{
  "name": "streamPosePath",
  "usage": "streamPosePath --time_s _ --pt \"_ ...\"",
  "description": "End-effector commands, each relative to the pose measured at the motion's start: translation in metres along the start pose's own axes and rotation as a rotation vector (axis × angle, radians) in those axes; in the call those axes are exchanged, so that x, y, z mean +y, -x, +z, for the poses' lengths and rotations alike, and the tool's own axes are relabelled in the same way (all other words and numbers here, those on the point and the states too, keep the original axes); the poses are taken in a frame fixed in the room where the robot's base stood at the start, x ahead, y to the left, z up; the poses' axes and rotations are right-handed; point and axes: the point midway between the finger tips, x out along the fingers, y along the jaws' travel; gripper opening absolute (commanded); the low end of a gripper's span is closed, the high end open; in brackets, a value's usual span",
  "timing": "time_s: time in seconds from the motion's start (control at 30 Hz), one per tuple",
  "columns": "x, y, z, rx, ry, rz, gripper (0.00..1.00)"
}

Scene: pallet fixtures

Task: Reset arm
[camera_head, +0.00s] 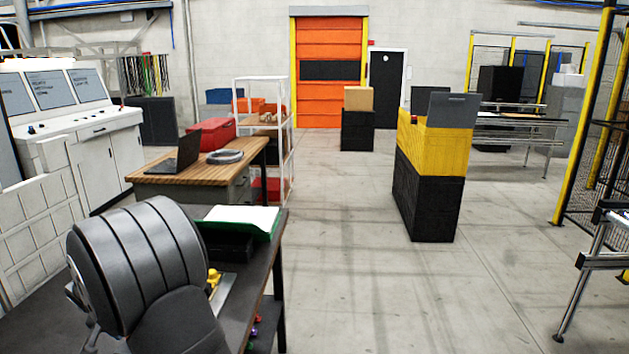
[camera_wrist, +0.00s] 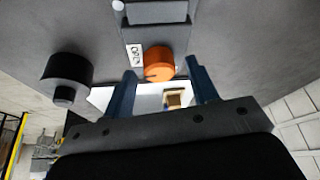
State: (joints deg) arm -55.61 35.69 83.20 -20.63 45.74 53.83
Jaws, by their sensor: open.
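My gripper (camera_wrist: 160,66) shows in the wrist view as two blue fingers set wide apart, with nothing held between them. An orange round knob (camera_wrist: 159,62) on a grey surface (camera_wrist: 240,45) appears beyond the gap, near the fingertips. I cannot tell how far away it is. A small white label (camera_wrist: 134,54) sits beside the knob, its print too small to read surely. In the head view my dark grey arm fills the lower left, over a dark worktable (camera_head: 258,268); my gripper is hidden there.
A black cylindrical part (camera_wrist: 68,72) is left of the fingers. In the head view, a green tray with paper (camera_head: 243,220) lies on the dark table's far end. A wooden desk (camera_head: 200,172) stands behind it. Yellow and black crates (camera_head: 432,150) stand at right; the floor between is clear.

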Motion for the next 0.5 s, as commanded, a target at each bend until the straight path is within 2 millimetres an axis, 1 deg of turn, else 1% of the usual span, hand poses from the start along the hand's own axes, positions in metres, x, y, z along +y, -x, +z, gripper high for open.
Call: streamPosePath --time_s 0.5 --pt "0.0026 -0.0003 -0.0002 -0.001 0.277 -0.115 0.53"
